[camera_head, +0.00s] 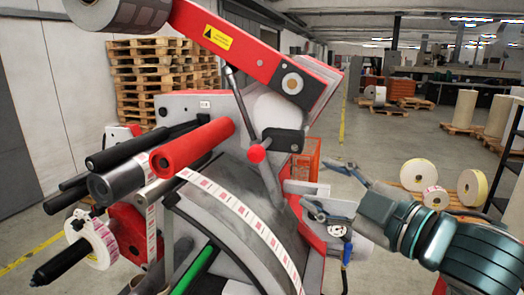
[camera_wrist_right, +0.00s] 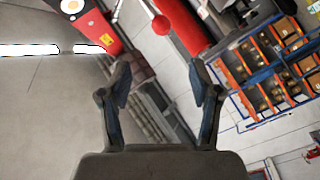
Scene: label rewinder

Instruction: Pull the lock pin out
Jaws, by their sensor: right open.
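The label rewinder (camera_head: 215,190) fills the left and middle of the head view. A red ball knob (camera_head: 257,153) sits at its front near a dark bracket (camera_head: 283,140), with a metal rod running up from it; I cannot tell for sure whether this is the lock pin. My right gripper (camera_head: 320,187) is open and empty, to the right of and a little below the knob, apart from it. In the right wrist view, a red ball (camera_wrist_right: 161,25) shows beyond and above the open fingers (camera_wrist_right: 163,84). My left gripper is not in view.
A red arm (camera_head: 250,50) of the machine reaches over the top. A red roller (camera_head: 192,146) and a printed label strip (camera_head: 243,213) lie left of the knob. Wooden pallets (camera_head: 150,80) stand behind, and label rolls (camera_head: 418,174) rest at the right. Open floor lies between.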

